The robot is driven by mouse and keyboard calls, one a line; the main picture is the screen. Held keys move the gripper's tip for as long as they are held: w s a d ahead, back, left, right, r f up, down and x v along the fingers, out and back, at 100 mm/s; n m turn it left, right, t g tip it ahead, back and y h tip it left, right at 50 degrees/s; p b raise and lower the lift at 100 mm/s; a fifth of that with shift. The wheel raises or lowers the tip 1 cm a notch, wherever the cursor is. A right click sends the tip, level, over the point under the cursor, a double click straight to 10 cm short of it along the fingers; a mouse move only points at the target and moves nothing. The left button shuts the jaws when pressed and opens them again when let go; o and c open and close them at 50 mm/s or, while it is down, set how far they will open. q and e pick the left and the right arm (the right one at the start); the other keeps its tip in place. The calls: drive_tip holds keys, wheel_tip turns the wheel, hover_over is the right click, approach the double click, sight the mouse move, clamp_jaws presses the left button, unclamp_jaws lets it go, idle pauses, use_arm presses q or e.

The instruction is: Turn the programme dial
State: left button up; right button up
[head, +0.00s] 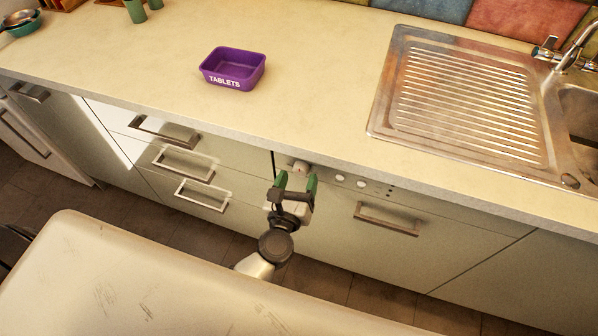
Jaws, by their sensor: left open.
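The programme dial (300,166) is a small pale round knob on the dishwasher's control strip, just under the worktop edge. My left gripper (296,180) is in front of it, its two green-tipped fingers spread apart. The fingertips are close to the dial, one on either side in the picture. I cannot tell whether they touch it. The lower part of the dial is partly hidden by the gripper. My right gripper is not in view.
The worktop (310,80) overhangs just above the dial. A purple tablets tub (233,68) stands on it, with a metal sink drainer (455,95) to the right. Drawers with protruding handles (185,163) are left of the dishwasher. A pale surface (150,280) fills the lower foreground.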

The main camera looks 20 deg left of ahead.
use_arm(q)
drive_tip(key=shift+w, duration=0.75)
drive_tip(key=c, duration=0.9)
